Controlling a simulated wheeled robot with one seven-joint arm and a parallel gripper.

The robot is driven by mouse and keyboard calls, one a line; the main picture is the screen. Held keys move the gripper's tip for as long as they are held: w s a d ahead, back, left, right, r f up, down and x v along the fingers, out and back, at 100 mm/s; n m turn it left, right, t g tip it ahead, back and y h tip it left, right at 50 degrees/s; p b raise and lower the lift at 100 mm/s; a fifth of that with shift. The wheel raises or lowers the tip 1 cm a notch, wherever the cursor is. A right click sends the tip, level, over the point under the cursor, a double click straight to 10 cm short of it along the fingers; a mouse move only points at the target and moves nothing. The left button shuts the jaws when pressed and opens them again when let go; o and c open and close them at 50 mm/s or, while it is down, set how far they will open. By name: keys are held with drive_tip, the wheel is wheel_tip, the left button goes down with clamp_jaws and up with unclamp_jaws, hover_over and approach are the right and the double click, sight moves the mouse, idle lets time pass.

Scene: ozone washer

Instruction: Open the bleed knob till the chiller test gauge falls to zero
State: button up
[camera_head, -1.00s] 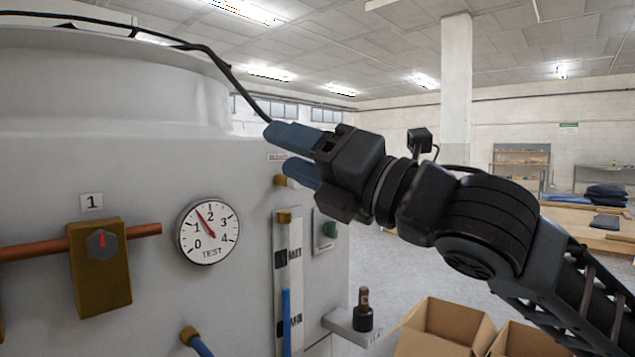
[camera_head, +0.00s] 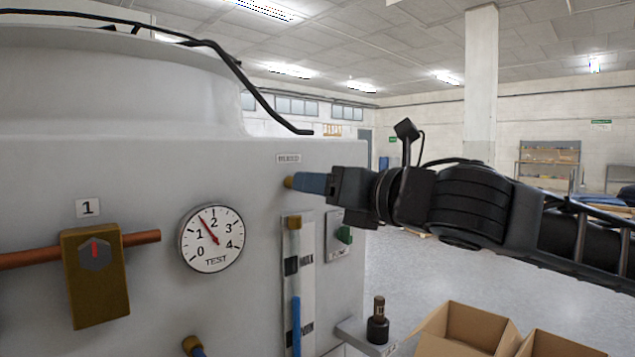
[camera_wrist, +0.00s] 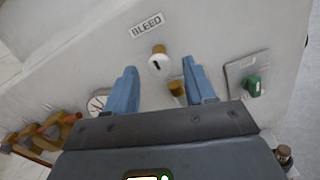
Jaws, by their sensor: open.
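The bleed knob (camera_wrist: 159,63) shows in the wrist view as a white round face with a dark mark and a brass part, below the BLEED label (camera_wrist: 147,25). In the head view its brass part (camera_head: 289,182) shows at the fingertips, and the rest is hidden. My gripper (camera_wrist: 159,80) is open, its two blue fingers on either side of the knob's line and apart from it in the wrist view. In the head view my gripper (camera_head: 310,183) comes from the right. The test gauge (camera_head: 212,238) has its red needle between 1 and 2, nearer 2.
A brass valve block (camera_head: 95,277) marked 1 sits on a copper pipe at left. Below the knob are a sight tube (camera_head: 296,305) with blue liquid, a green switch (camera_head: 344,235) and a bracket (camera_head: 368,338) with a dark fitting. Cardboard boxes (camera_head: 468,330) stand on the floor.

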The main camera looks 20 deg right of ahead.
drive_tip(key=shift+w+a, duration=0.25)
drive_tip(key=shift+w, duration=0.45)
clamp_jaws()
